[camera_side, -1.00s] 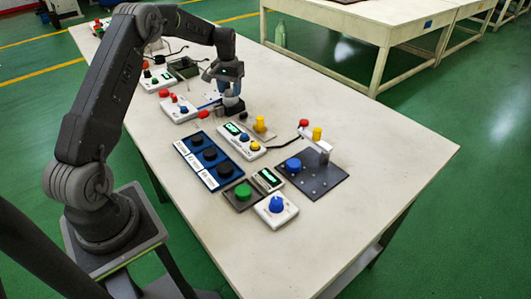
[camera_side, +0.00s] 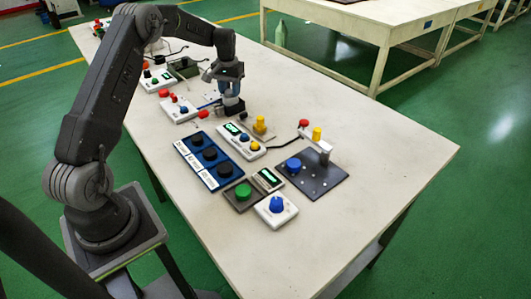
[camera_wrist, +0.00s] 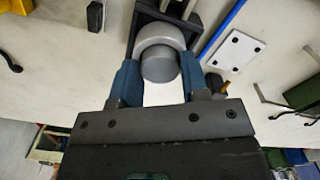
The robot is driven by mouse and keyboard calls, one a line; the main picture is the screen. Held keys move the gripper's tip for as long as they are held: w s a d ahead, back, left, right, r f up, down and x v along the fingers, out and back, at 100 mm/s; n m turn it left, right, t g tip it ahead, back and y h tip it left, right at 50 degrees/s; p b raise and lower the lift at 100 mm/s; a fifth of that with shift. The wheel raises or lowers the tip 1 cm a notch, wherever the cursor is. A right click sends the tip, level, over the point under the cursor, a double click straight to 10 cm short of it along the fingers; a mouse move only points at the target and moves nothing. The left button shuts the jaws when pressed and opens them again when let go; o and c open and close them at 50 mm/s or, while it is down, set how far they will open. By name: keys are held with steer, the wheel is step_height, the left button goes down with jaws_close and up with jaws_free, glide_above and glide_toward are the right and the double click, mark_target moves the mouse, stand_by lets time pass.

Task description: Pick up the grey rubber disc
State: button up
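The grey rubber disc (camera_wrist: 160,66) shows in the wrist view as a short dark-grey round piece between my fingers. A larger, lighter grey round part (camera_wrist: 158,36) lies right behind it, at a dark holder with two rails. My gripper (camera_wrist: 159,70) points down over it, its two blue fingers apart on either side of the disc. I cannot tell whether they touch it. In the side view my gripper (camera_side: 231,91) is low over a small dark block (camera_side: 234,107), and the disc is too small or hidden to make out there.
A blue-edged panel with black knobs (camera_side: 208,163) and a white box with a green display (camera_side: 240,141) stand nearer the camera. White boxes with red knobs (camera_side: 180,110) are at the left. A dark plate with a post (camera_side: 316,183) is to the right. The table's right side is clear.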

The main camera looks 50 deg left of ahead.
mark_target(230, 91)
steer(key=c, duration=0.3)
steer(key=shift+r, duration=3.55)
